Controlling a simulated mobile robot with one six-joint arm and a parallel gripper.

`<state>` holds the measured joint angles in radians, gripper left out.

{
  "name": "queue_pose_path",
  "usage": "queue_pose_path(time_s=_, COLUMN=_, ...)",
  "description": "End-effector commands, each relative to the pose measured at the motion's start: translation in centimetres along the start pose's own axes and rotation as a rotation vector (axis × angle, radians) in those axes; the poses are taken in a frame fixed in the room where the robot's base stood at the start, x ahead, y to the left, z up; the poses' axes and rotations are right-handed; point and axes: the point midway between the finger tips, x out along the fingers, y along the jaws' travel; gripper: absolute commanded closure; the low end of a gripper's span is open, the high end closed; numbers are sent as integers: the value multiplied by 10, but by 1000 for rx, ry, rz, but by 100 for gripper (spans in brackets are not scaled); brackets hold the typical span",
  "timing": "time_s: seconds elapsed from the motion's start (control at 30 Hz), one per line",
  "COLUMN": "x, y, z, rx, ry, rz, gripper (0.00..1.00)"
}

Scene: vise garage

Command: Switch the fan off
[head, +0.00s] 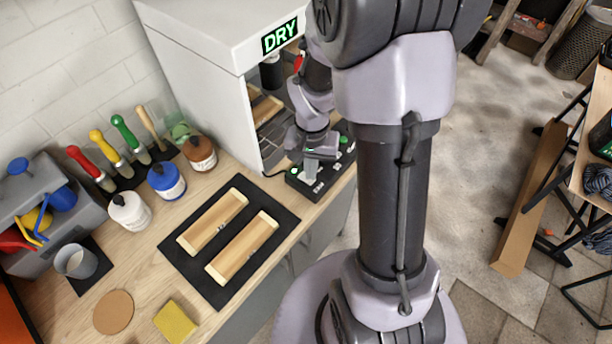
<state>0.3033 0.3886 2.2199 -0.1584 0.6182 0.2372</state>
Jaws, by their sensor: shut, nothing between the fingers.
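A black control box (309,192) with small green-lit markings and buttons sits on the counter in front of the white cabinet. My gripper (310,178) is shut and empty, pointing down at the box. Its fingertips are over the middle of the box; I cannot tell whether they touch it. The gripper and wrist hide part of the box. The white cabinet (195,75) carries a lit green "DRY" sign (280,37). No fan can be clearly made out; my arm covers part of the cabinet opening.
Two wooden pieces (213,222) lie on a black mat (222,297) left of the box. Paint jars (130,211), brushes and a yellow sponge (175,322) are further left. A wooden piece (264,106) is inside the cabinet. Open floor (480,150) lies to the right.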

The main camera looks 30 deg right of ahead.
Motion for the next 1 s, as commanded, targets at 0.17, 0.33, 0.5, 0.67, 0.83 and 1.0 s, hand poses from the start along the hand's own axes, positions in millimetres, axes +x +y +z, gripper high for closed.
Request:
queue_pose_path(time_s=0.17, x=3, y=0, z=0, rx=0, ry=0, rz=0, gripper=100)
queue_pose_path(time_s=0.33, x=6, y=0, z=0, rx=0, ry=0, rz=0, gripper=100)
queue_pose_path(time_s=0.5, x=8, y=0, z=0, rx=0, ry=0, rz=0, gripper=100)
queue_pose_path(time_s=0.67, x=11, y=0, z=0, rx=0, ry=0, rz=0, gripper=100)
queue_pose_path(time_s=0.83, x=14, y=0, z=0, rx=0, ry=0, rz=0, gripper=100)
queue_pose_path(time_s=1.0, x=14, y=0, z=0, rx=0, ry=0, rz=0, gripper=100)
